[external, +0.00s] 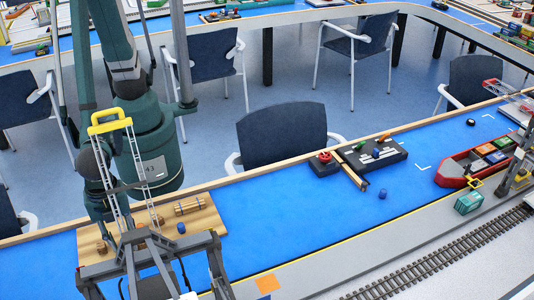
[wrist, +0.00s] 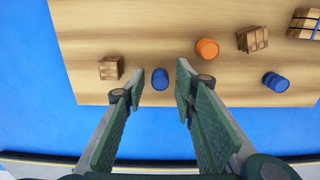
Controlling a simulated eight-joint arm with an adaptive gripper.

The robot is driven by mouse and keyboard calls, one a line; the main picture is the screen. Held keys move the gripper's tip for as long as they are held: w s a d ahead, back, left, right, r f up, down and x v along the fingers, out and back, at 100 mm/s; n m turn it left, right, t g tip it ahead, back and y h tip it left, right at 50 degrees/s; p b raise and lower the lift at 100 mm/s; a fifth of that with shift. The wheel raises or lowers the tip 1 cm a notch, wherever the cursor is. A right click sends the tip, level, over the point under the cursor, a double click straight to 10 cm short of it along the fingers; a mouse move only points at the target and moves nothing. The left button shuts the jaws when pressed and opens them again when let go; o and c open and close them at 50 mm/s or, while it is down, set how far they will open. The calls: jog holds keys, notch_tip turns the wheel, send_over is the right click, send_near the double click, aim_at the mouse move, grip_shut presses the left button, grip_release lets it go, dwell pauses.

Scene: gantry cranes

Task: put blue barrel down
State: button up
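A blue barrel (wrist: 160,79) stands on the light wooden board (wrist: 150,35), near the board's edge. In the wrist view it lies between and just beyond the fingertips of my gripper (wrist: 158,85), with gaps on both sides. The gripper is open and holds nothing. In the external view one blue barrel (external: 181,228) shows on the board (external: 207,222), and another blue barrel (external: 383,193) is on the blue surface. My fingertips are hard to make out there, behind the crane frame.
An orange barrel (wrist: 207,48) and brown crates (wrist: 111,68) (wrist: 252,39) are near the fingers. A grey gantry crane (external: 150,245) stands in front of the board in the external view. Blue surface (external: 290,215) is open to the right. A red boat (external: 470,165) is farther right.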

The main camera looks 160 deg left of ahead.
jog(key=shift+r, duration=0.2)
notch_tip(320, 180, up, 12)
jog(key=p, duration=0.3)
dwell(0.6)
dwell(0.7)
jog(key=s+a+r+t, duration=0.3)
jog(key=s+a+r, duration=0.4)
jog(key=r, duration=0.2)
jog(key=s+a+r+t, duration=0.4)
jog(key=s+a+r, duration=0.2)
jog(key=a+r, duration=0.2)
jog(key=shift+s+r, duration=0.35)
jog(key=shift+r, duration=0.3)
dwell(1.4)
